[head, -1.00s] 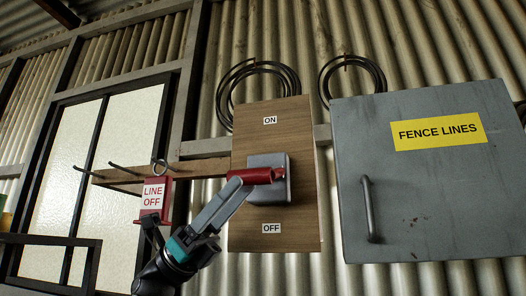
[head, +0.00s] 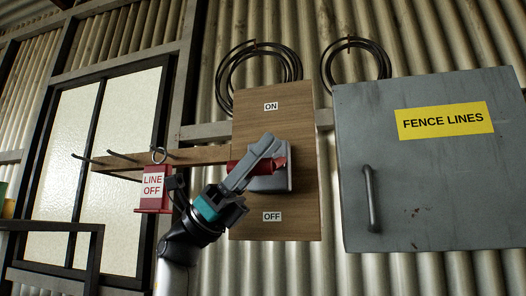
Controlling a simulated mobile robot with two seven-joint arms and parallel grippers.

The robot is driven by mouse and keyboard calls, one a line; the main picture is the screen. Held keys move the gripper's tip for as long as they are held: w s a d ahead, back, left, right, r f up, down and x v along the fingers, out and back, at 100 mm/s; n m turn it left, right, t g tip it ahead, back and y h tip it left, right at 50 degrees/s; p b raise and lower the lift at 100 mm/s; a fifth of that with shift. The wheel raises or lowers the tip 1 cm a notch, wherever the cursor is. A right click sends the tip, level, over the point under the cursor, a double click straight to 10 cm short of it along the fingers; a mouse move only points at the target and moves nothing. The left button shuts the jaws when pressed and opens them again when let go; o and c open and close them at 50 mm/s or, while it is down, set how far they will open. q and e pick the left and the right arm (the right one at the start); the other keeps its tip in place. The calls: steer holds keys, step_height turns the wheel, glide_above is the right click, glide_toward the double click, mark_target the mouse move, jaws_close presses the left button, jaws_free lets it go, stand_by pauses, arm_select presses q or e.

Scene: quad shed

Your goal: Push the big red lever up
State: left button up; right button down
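The big red lever (head: 235,167) is on a grey mount (head: 270,183) on a wooden board. It lies roughly level in the picture, between the ON label (head: 271,106) above and the OFF label (head: 272,216) below. My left gripper (head: 272,152) comes up from the lower left. Its grey fingers cross in front of the lever and hide its middle; red shows on both sides of them. I cannot tell whether they touch the lever, or whether they are open or shut. My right gripper is not in view.
A red LINE OFF tag (head: 153,189) hangs from a hook on the wooden rail left of the board, close to my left arm. A grey FENCE LINES cabinet (head: 430,185) with a handle is on the right. Cable coils (head: 258,70) hang above the board.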

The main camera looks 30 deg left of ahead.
arm_select(q)
jaws_close()
stand_by(1.0)
